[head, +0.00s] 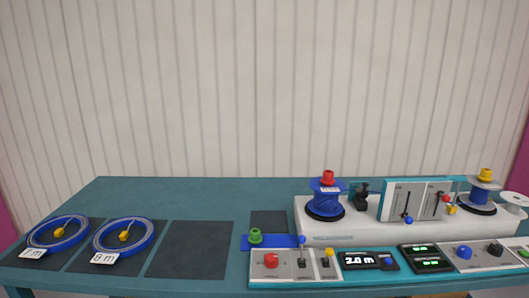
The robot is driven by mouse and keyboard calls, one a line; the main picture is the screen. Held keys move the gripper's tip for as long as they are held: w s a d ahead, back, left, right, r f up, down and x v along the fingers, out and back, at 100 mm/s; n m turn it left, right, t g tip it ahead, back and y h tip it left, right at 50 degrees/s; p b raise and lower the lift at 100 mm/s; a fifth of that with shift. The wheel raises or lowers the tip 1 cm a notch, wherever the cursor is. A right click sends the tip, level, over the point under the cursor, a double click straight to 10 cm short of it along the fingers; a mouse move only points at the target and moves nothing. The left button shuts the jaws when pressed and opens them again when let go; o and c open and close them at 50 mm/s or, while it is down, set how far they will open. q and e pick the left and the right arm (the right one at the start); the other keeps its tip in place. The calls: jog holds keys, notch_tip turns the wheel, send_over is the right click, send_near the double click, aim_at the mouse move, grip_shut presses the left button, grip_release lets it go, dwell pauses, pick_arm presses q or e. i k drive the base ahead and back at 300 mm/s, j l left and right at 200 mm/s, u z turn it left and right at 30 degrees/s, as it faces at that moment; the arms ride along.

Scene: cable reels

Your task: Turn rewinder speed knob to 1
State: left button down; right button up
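A control strip runs along the front right of the teal table. Its left panel has a red round knob (271,260), a blue-tipped lever (302,241) and a yellow-tipped lever (326,253). Its right panel has a blue knob (464,252) and a black knob (495,248). The printed labels and scales are too small to read, so I cannot tell which knob is the rewinder speed knob or its setting. The rewinder is the white machine (355,230) behind, with a blue spool (326,202) under a red cap. Neither of my grippers is in view.
Blue cable coils tagged 7 m (60,233) and 8 m (124,238) lie on dark mats at left. Another dark mat (190,250) is empty. A display (359,260) reads 2.0 m. The back left of the table (180,195) is clear.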

aim_at(495, 249)
jog(key=z, duration=1.45)
